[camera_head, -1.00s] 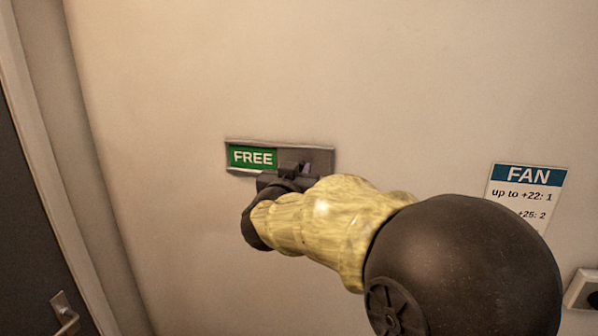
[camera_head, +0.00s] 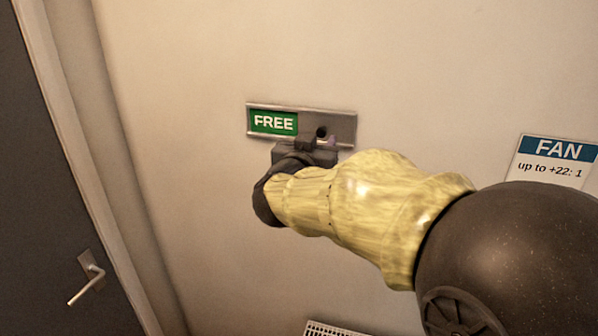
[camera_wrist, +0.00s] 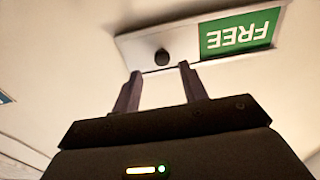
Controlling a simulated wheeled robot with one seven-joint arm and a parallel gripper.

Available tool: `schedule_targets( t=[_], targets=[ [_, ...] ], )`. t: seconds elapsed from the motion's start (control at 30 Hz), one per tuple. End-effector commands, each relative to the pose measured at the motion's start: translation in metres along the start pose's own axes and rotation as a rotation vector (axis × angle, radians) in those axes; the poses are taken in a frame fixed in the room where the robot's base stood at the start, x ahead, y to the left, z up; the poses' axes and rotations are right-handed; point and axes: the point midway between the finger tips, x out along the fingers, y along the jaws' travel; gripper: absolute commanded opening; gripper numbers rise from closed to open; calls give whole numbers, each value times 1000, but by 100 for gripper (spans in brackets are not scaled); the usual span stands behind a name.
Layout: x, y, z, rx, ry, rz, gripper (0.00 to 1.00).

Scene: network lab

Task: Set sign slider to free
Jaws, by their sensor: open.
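The sign (camera_head: 340,126) is a grey metal frame on the wall, and its green panel (camera_head: 273,122) reads FREE at the left. A grey plate covers the right part, with a dark round knob (camera_head: 322,132) near its middle. In the wrist view the sign is upside down, with the knob (camera_wrist: 162,57) left of the green panel (camera_wrist: 240,33). My gripper (camera_wrist: 161,82) is open, its two fingers apart with nothing between them. The fingertips point toward the knob, which shows just beyond the gap. In the head view my gripper (camera_head: 319,145) is just below the knob, partly hidden by its own body.
A FAN notice (camera_head: 555,158) is on the wall at the right. A dark door (camera_head: 45,190) with a lever handle (camera_head: 88,278) stands at the left. A white slotted panel (camera_head: 330,329) shows at the bottom edge. The wall around the sign is clear.

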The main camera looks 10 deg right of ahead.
Motion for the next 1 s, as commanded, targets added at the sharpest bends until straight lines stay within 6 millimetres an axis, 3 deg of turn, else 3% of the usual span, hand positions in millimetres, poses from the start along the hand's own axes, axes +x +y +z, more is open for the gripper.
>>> schedule_targets(
  t=[0.6,0.77,1.0],
  targets=[
    [-122,0,0,2,3,-2,43],
    [-136,0,0,1,1,0,43],
    [-138,0,0,0,1,1,43]
  ],
)
